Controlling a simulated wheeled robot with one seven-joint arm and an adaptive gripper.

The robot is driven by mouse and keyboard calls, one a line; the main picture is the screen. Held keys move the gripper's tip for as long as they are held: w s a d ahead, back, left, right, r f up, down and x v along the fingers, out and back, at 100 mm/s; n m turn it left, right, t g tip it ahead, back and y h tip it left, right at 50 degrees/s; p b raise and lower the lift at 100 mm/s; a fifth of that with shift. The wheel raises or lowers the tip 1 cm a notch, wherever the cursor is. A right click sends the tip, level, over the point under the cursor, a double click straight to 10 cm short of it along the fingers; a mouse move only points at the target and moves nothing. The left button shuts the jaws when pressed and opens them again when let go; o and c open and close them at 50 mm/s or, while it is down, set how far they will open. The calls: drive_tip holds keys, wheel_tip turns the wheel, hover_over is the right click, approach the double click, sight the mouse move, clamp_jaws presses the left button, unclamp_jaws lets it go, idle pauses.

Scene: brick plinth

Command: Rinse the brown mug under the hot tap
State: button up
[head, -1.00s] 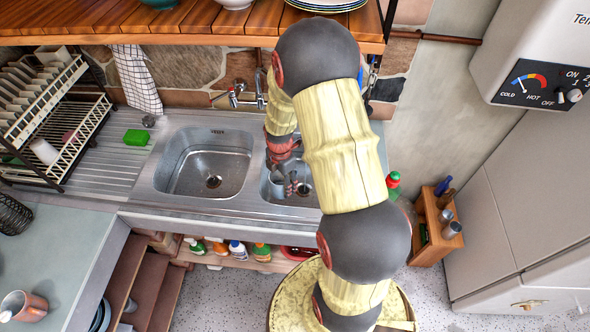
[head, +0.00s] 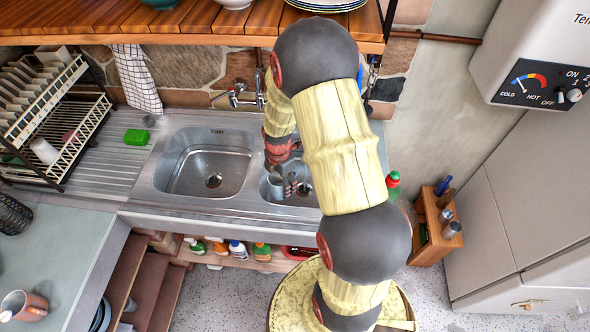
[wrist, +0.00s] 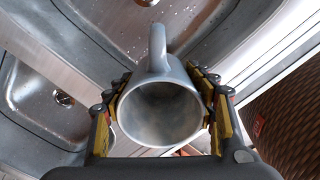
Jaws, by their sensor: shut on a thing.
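I see no clear water stream.
The left basin (head: 187,172) is empty. A dish rack (head: 60,140) and green sponge (head: 136,137) are left of it. A wooden shelf (head: 180,22) hangs above. A heater (head: 535,60) with a dial is at the upper right. A green bottle (head: 393,180) stands right of my arm.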

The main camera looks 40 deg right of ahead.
sight(271, 188)
idle(0.4)
drive_tip(key=shift+s+a+r+p, duration=0.2)
drive_tip(key=shift+a+r+p, duration=0.6)
drive_tip(key=shift+a+r, duration=0.35)
drive_tip(key=shift+s+a+r+p, duration=0.2)
drive_tip(key=shift+a+r+p, duration=0.65)
drive_tip(key=shift+a, duration=0.5)
